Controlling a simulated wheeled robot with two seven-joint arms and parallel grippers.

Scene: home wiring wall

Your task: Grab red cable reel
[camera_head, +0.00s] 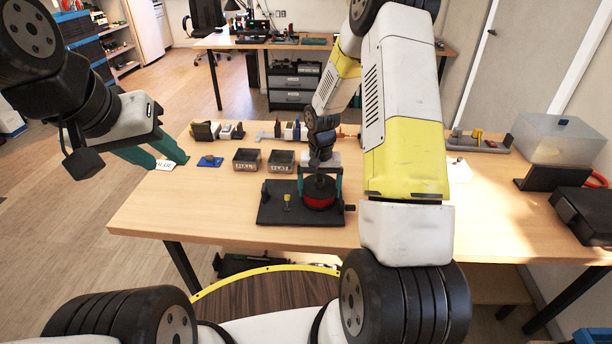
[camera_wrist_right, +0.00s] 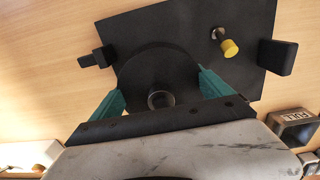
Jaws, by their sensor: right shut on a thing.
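The red cable reel (camera_head: 319,200) sits on a black base plate (camera_head: 272,214) on the wooden table, with a black disc on its top. My right gripper (camera_head: 320,180) reaches down over it, its green fingers on either side of the reel, shut on it. In the right wrist view the reel's black top disc (camera_wrist_right: 152,72) lies between the green fingers of my right gripper (camera_wrist_right: 158,95). The red part is hidden there.
Two black bins (camera_head: 246,160) stand behind the plate, with a blue piece (camera_head: 210,161) to their left. A yellow-topped post (camera_head: 287,198) stands on the plate beside the reel. A clear box (camera_head: 556,138) and a black case (camera_head: 585,212) are at the right. The front left tabletop is free.

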